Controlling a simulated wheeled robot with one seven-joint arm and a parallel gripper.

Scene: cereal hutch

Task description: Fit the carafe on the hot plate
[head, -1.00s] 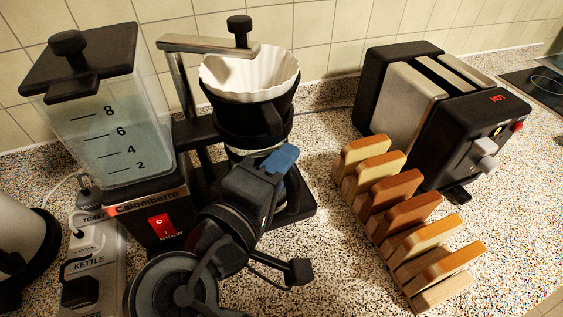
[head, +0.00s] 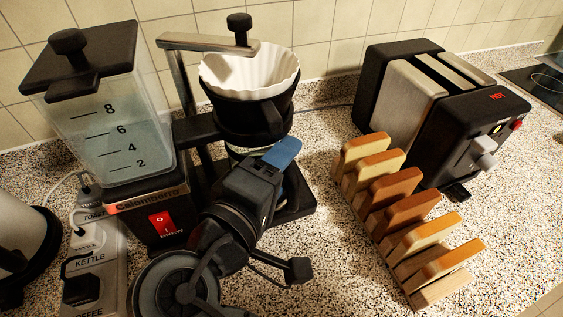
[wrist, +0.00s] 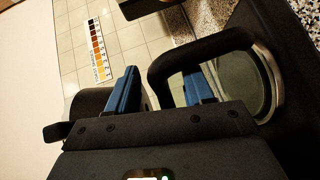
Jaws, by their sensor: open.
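The carafe (head: 240,152) stands under the filter holder of the coffee maker, mostly hidden behind my gripper in the head view. Its glass body (wrist: 243,85) and black loop handle (wrist: 205,46) show in the wrist view. My gripper (head: 287,153) is open at the carafe's front. In the wrist view its two blue fingers (wrist: 160,92) lie either side of the handle's upright bar, the right one inside the loop. The hot plate itself is hidden; the dark base (head: 301,207) around it shows at the right. I cannot tell whether the carafe sits fully on the plate.
The white paper filter (head: 248,72) sits above the carafe, with the water tank (head: 115,135) to the left. A wooden rack with several toast slices (head: 392,200) and a toaster (head: 435,110) stand to the right. A power strip (head: 92,265) lies at lower left.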

